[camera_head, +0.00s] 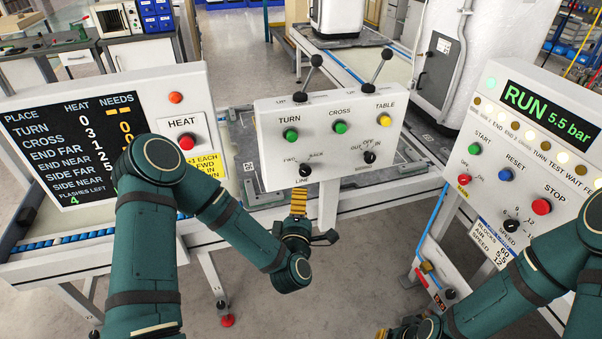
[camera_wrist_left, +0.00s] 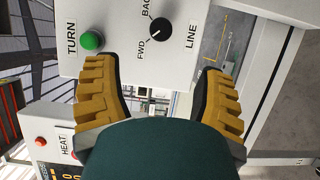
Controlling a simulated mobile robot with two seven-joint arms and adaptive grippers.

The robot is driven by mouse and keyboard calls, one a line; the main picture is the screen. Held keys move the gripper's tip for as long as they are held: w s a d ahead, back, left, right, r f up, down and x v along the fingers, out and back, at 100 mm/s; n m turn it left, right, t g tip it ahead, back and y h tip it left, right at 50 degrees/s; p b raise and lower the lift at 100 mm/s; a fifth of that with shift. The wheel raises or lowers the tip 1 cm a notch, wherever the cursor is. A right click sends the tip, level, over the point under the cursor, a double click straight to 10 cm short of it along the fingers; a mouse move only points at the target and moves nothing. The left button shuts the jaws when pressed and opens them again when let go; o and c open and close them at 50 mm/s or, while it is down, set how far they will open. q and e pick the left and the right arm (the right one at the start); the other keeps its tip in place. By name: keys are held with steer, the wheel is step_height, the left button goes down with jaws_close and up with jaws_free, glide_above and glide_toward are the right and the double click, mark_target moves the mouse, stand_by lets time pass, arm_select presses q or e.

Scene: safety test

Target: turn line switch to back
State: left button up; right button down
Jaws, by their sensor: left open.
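The line switch (camera_head: 305,170) is a small black knob at the lower left of the white middle panel (camera_head: 270,150), between the FWD and BACK labels and above the word LINE. In the left wrist view the knob (camera_wrist_left: 160,28) shows a white mark that seems to point toward FWD. My left gripper (camera_head: 299,200) is just below the knob at the panel's lower edge. In the wrist view its yellow fingers (camera_wrist_left: 158,72) are wide apart with nothing between them; the knob is beyond the tips. My right gripper (camera_head: 384,333) is mostly cut off at the bottom edge.
The middle panel also carries green TURN (camera_head: 291,135) and CROSS (camera_head: 340,127) buttons, a yellow TABLE button (camera_head: 386,120), a second black knob (camera_head: 369,157) and two levers on top. A display panel (camera_head: 110,140) stands left, a RUN panel (camera_head: 520,150) right.

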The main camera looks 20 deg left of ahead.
mark_target(305, 173)
arm_select(q)
steer(key=b+x, duration=0.1)
steer(key=x, duration=1.2)
steer(key=shift+w, duration=0.2)
jaws_close()
